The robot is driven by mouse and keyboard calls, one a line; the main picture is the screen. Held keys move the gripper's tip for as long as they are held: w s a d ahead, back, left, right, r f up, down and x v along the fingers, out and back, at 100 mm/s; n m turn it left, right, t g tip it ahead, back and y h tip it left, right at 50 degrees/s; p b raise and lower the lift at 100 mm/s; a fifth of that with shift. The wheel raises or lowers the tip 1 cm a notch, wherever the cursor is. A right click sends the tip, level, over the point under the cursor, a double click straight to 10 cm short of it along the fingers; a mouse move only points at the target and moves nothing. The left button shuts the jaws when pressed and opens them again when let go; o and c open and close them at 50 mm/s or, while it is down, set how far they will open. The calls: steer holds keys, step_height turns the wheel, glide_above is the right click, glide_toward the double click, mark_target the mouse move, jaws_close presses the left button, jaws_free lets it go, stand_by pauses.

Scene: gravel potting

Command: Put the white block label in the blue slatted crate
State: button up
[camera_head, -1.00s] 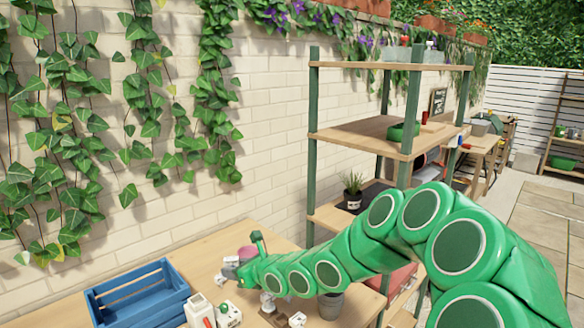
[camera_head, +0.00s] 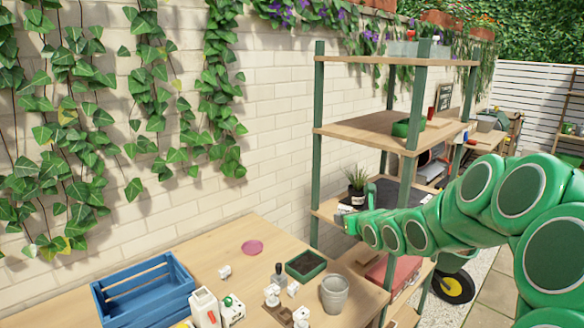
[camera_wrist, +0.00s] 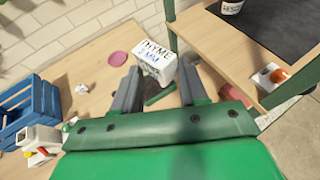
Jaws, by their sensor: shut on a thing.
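The white block label (camera_wrist: 150,64), with dark lettering that reads like "THYME 8 MM", is between my gripper's fingertips in the wrist view. My gripper (camera_wrist: 155,88) is shut on it and holds it up, above the table's right end. In the head view my gripper (camera_head: 346,220) is beside the shelf rack's front post, with the label (camera_head: 343,210) small at its tip. The blue slatted crate (camera_head: 143,296) stands on the table at the lower left, well apart from my gripper. Its edge also shows at the left of the wrist view (camera_wrist: 42,105).
The wooden table (camera_head: 215,247) holds a pink saucer (camera_head: 252,247), a dark green tray (camera_head: 305,265), a grey pot (camera_head: 334,295), a white bottle (camera_head: 204,306) and several small white pieces. The shelf rack (camera_head: 409,165) stands right of the table, close to my arm.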

steer(key=shift+d+r, duration=0.15)
steer(key=shift+d, duration=0.15)
